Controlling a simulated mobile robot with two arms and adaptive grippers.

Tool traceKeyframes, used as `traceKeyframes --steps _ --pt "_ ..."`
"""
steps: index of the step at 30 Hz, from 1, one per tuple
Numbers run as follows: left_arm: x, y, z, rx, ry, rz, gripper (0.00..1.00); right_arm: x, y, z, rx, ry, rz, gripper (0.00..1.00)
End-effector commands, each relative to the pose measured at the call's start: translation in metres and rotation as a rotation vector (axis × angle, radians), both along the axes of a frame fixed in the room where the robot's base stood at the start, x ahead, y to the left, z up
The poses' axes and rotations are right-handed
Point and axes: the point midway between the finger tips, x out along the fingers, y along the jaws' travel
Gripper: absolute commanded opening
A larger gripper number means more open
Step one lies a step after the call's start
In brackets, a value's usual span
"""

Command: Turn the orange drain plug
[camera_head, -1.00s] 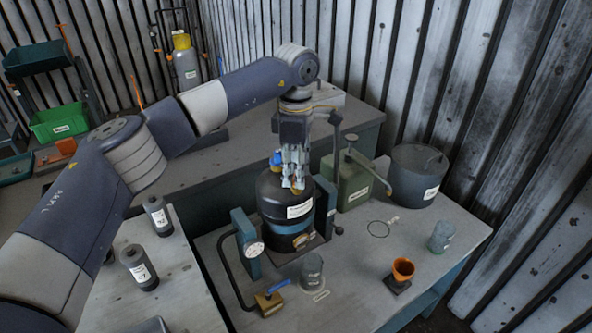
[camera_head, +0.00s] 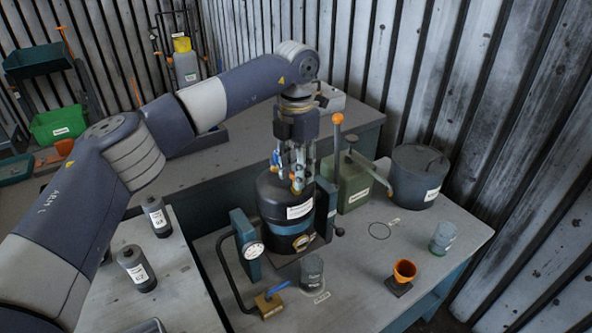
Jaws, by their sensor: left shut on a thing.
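The black blower housing (camera_head: 271,190) stands upright on the right-hand bench, with a white label and a blue band. My left gripper (camera_head: 296,187) points straight down over the top of the housing in the head view. Its fingers are closed at a small orange-yellow part there, which I take for the orange drain plug. The fingers hide most of the plug, so how far it is turned cannot be seen. My right gripper is not in view.
A lever with an orange knob (camera_head: 337,118) rises close beside my gripper. A green can (camera_head: 354,186) and grey pot (camera_head: 417,177) stand behind.

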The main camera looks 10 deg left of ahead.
Motion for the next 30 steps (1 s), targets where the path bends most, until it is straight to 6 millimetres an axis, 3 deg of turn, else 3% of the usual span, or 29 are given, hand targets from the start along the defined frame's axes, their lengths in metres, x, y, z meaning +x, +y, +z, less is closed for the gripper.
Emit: traceKeyframes --steps 30 --pt "0.001 0.001 0.001 -0.001 -0.003 0.932 0.09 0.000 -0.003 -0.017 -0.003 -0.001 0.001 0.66"
